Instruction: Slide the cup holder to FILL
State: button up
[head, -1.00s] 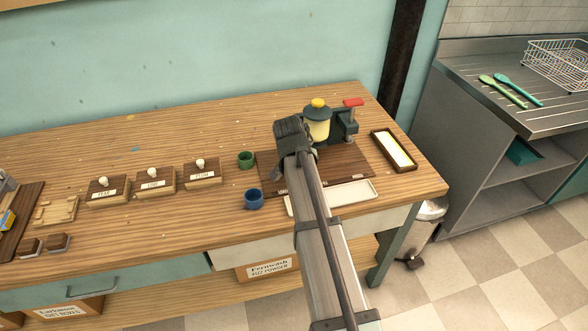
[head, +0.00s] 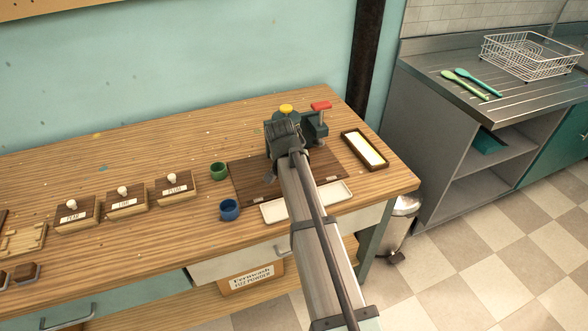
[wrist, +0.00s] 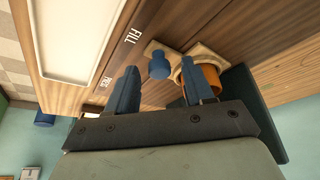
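In the wrist view the cup holder is a pale wooden piece (wrist: 152,47) with a blue knob (wrist: 159,68) and an orange cup-like part (wrist: 207,76) beside it. My gripper (wrist: 160,72) is open, with its two fingers on either side of the knob and visible gaps between. I cannot tell whether a finger touches the holder. The FILL label (wrist: 132,37) is on the dark board near the holder; a second label, apparently PRESS (wrist: 103,82), is close to one finger. In the head view my gripper (head: 278,165) hides the holder above the dark board (head: 255,185).
Green (head: 219,171) and blue (head: 229,209) cups stand left of the board.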

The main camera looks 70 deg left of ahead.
jog(key=v, duration=1.4)
jog(key=shift+w+f, duration=0.1)
dwell(0.4)
